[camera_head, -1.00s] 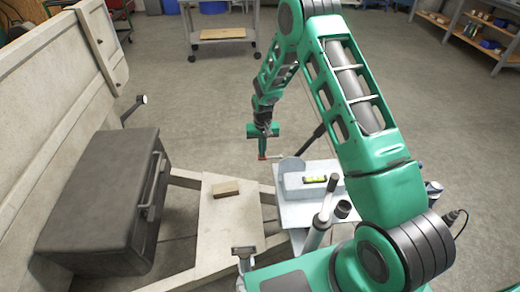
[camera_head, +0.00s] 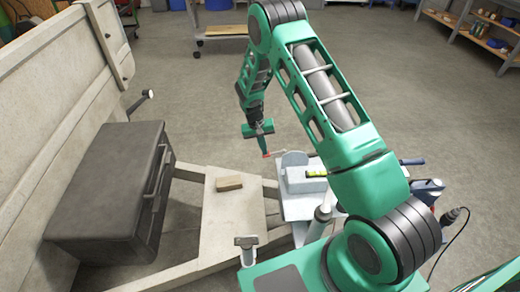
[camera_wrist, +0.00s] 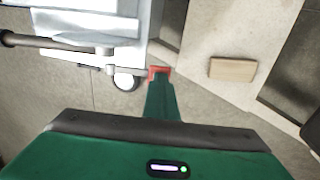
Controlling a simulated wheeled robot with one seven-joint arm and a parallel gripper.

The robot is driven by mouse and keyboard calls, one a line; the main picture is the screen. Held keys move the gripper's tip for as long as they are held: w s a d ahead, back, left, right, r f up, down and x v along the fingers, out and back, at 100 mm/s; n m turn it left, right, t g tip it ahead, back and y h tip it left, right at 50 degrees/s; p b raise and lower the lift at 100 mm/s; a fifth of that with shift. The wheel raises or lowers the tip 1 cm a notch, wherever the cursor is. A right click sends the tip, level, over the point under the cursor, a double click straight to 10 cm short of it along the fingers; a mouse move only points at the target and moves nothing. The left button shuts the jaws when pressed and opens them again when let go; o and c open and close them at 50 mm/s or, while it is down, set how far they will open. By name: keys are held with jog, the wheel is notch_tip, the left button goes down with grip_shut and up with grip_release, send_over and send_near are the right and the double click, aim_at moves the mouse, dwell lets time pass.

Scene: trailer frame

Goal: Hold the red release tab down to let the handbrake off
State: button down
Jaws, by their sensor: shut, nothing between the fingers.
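My gripper (camera_head: 262,148) points down, its fingers shut with nothing between them. The red tab (camera_head: 266,155) shows right at the fingertips, at the end of a thin grey lever (camera_head: 279,152) that runs towards the pale grey housing. In the wrist view, my gripper's green finger (camera_wrist: 160,95) reaches to the red tab (camera_wrist: 159,71), which shows on both sides of the tip. The fingertip covers part of the tab. I cannot tell whether it touches or presses the tab, or whether the tab is down.
A wooden block (camera_head: 229,183) lies on the pale frame plate (camera_head: 228,215). A dark box (camera_head: 105,190) stands left beside the upright panel (camera_head: 55,105). Open floor lies beyond the gripper.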

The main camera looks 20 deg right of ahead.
jog(key=shift+r, duration=0.75)
jog(key=d+v, duration=0.2)
jog(key=v, duration=1.1)
jog(key=shift+r, duration=0.6)
jog(key=shift+s+a, duration=0.1)
jog(key=shift+s, duration=0.15)
